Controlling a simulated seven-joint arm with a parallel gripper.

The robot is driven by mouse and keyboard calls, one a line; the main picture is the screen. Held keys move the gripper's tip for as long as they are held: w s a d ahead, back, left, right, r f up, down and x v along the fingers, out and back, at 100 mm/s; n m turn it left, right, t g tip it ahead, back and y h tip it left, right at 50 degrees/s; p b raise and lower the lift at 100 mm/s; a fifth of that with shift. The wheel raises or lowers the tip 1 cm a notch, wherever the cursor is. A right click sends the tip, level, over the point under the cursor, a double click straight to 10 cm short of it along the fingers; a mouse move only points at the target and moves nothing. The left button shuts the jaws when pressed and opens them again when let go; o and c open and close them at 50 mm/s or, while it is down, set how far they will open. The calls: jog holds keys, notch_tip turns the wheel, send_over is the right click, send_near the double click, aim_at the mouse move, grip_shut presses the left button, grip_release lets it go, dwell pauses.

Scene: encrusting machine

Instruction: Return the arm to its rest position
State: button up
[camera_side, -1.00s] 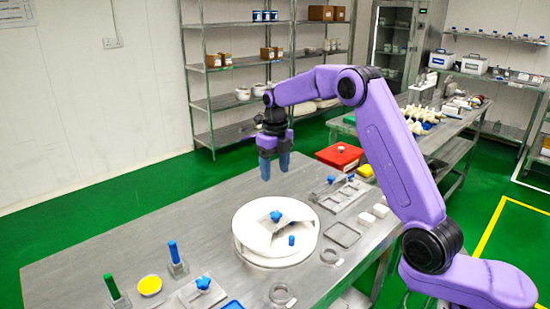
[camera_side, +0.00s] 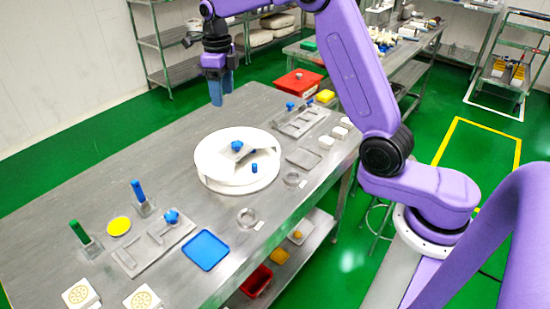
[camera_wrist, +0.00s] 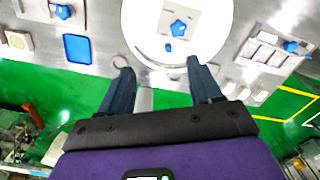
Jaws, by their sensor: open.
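My gripper (camera_side: 220,88) is raised above the far side of the steel table (camera_side: 110,165), apart from everything on it. Its two blue fingers are empty. In the wrist view my gripper (camera_wrist: 162,82) shows its fingers spread apart with nothing between them. The round white turntable (camera_side: 235,183) stands on the table below and to the right of my gripper in the side view. A plate with a blue knob (camera_side: 237,146) lies on the turntable, and a small blue peg (camera_side: 254,168) is beside it.
A blue tray (camera_side: 206,250), a yellow dish (camera_side: 119,226) and blue and green handled tools (camera_side: 138,190) are at the table's near left. The air around my gripper is clear.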

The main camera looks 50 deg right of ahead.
jog(key=s+a+r+n, duration=0.1)
jog(key=s+a+n, duration=0.3)
jog(key=s+n, duration=0.55)
jog(key=s+a+n, duration=0.5)
jog(key=s+n, duration=0.2)
jog(key=n, duration=0.5)
jog(key=s+d+f+n, duration=0.1)
jog(key=s+d+n, duration=0.2)
jog(key=s+n, duration=0.8)
jog(key=s+d+f+n, duration=0.2)
jog(key=s+d+n, duration=0.1)
jog(key=s+n, duration=0.8)
jog(key=shift+s+d+f, duration=0.3)
jog(key=shift+s+d, duration=0.05)
jog(key=shift+s, duration=0.25)
